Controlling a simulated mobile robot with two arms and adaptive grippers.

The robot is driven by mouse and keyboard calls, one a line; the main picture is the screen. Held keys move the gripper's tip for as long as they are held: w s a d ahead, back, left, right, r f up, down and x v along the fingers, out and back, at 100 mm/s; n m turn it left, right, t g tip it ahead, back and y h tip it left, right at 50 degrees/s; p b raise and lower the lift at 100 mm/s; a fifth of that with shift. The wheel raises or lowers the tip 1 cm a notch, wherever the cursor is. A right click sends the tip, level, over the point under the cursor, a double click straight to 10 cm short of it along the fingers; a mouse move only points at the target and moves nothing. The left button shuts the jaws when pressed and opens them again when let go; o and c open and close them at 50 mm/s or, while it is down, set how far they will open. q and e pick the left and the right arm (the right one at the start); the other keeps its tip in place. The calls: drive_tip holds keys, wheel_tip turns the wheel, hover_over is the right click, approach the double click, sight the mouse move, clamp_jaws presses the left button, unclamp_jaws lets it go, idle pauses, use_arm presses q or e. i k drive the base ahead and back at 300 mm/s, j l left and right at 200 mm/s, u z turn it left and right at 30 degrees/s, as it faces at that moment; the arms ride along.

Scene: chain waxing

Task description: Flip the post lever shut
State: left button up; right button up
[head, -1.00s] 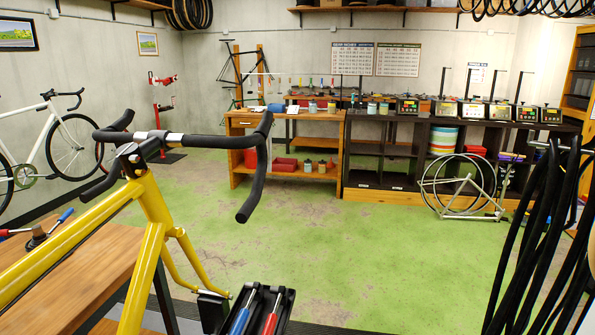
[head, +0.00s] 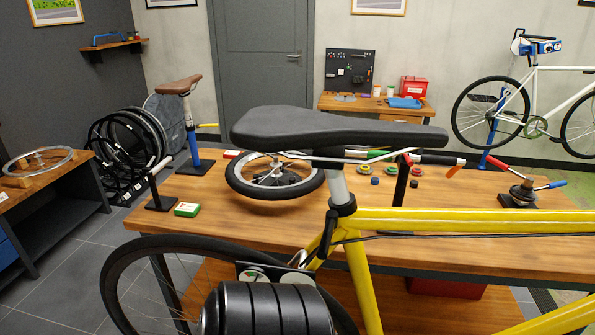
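The yellow bicycle frame (head: 440,218) stands in front of me with a black saddle (head: 330,127) on a silver seat post (head: 338,185). A black collar (head: 344,207) sits where the post enters the frame. A dark, narrow part (head: 325,240) hangs beside the seat tube; I cannot tell whether it is a lever. Behind the saddle, a black upright post (head: 402,183) on the bench has a red-tipped piece (head: 407,159) near its top. I cannot tell which part is the post lever or whether it is open. Neither gripper shows.
A wooden bench (head: 240,212) behind the bicycle holds a small wheel (head: 275,178), a blue post with a brown saddle (head: 195,130), a green box (head: 187,209) and a red-and-blue-handled tool (head: 523,190). A ribbed black cylinder (head: 265,310) fills the lower foreground. Grey floor lies at left.

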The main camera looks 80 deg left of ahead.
sight(332, 217)
drive_tip(key=u, duration=0.4)
drive_tip(key=l+u, duration=0.15)
drive_tip(key=u, duration=0.65)
drive_tip(key=j+u, duration=0.15)
drive_tip(key=u, duration=0.3)
drive_tip(key=i+j+u, duration=0.1)
drive_tip(key=u, duration=0.35)
drive_tip(key=i, duration=0.05)
